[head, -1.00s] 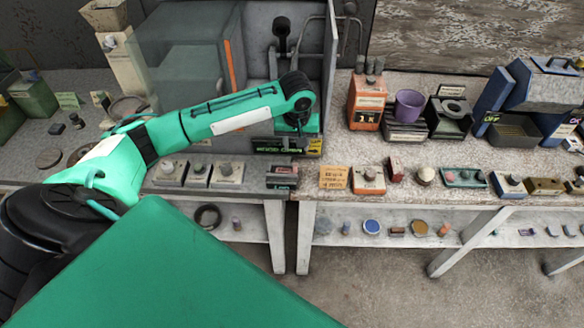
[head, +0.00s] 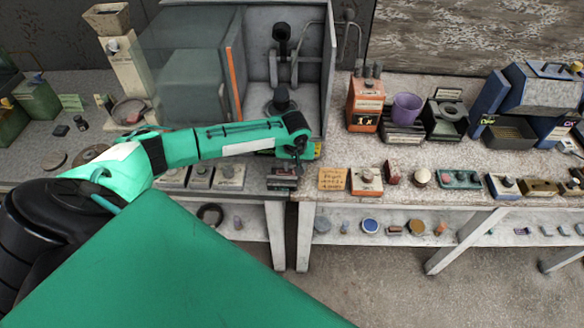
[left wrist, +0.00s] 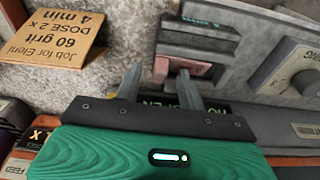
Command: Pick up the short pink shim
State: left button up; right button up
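The short pink shim (left wrist: 196,67) shows in the left wrist view as a small pink piece in a grey slotted holder (left wrist: 185,45). The holder (head: 282,184) is at the bench's front edge in the head view, where the shim itself is hard to make out. My left gripper (left wrist: 159,72) is open, its two fingers apart at the holder's near side. The right finger overlaps the shim in the picture; I cannot tell whether they touch. In the head view my left wrist hangs just above the holder. My right gripper is not in view.
A cardboard note (head: 332,179) stands right of the holder, then an orange-and-white box (head: 366,181). Grey switch boxes (head: 229,177) sit to the left. An open glass-sided cabinet (head: 240,65) stands behind my arm. A lower shelf (head: 350,238) holds small discs.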

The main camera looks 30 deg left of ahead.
pick_arm(q)
grip_shut()
jog(key=shift+r, duration=0.15)
